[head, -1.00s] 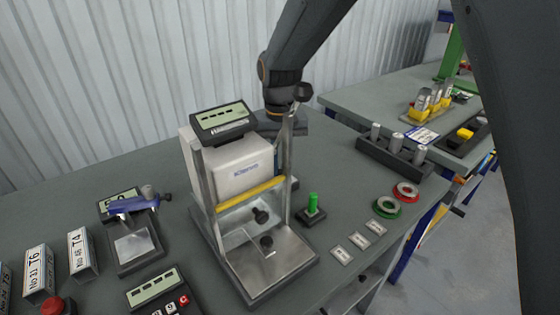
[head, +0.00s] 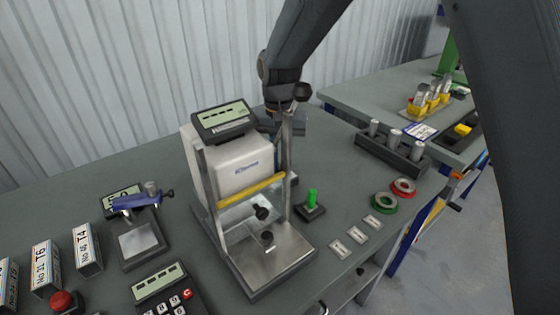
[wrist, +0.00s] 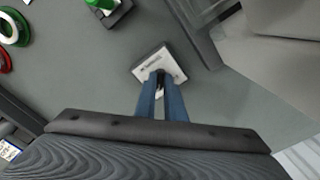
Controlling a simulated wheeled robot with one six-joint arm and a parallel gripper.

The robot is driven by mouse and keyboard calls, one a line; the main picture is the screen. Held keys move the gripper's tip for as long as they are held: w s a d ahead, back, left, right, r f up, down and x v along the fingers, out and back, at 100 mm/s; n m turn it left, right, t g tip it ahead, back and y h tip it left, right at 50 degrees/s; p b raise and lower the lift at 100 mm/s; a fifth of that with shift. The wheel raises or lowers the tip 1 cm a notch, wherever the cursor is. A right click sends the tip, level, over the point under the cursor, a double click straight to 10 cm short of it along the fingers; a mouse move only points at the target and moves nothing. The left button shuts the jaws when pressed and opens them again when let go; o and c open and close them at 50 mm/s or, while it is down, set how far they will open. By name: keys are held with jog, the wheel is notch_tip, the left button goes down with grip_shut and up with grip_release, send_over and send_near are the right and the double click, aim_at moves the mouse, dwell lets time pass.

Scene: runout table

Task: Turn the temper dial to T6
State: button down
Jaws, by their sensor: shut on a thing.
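In the wrist view a small pale square plate (wrist: 143,68) with faint markings lies on the grey bench; it looks like the temper dial's base. My gripper (wrist: 160,78) comes down onto the middle of it, its two blue fingers close together and shut on the small dark knob there. The fingers cover most of the knob, and I cannot read its setting. In the head view my arm reaches down behind the right post of the press-like tester (head: 232,165), which hides my fingertips and most of the dial.
A green-topped button block (head: 312,205) stands right of the tester. Green (head: 384,203) and red (head: 403,187) rings and several small plates lie beyond. T6 (head: 45,265) and T4 (head: 87,250) blocks, a clamp fixture (head: 140,243) and a keypad (head: 165,290) are at left.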

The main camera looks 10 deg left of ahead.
aim_at(279, 167)
jog(key=c, duration=1.8)
grip_release()
jog(key=shift+c, duration=0.2)
jog(key=shift+r, duration=0.1)
jog(key=shift+r+b, duration=1)
jog(key=shift+r, duration=2.85)
jog(key=shift+m+t, duration=0.3)
jog(key=shift+t, duration=0.1)
jog(key=s+d+f, duration=0.2)
jog(key=s+d, duration=0.1)
jog(key=d, duration=0.6)
jog(key=s+d+f, duration=0.2)
jog(key=s+d, duration=0.1)
jog(key=d, duration=0.6)
jog(key=s+d+f, duration=0.2)
jog(key=s+d, duration=0.1)
jog(key=d, duration=0.6)
jog(key=shift+s+d+f, duration=0.25)
jog(key=shift+d+f, duration=0.05)
jog(key=shift+d, duration=0.05)
jog(key=s+d+f, duration=0.2)
jog(key=s+d, duration=0.3)
jog(key=s, duration=0.1)
jog(key=shift+d, duration=0.2)
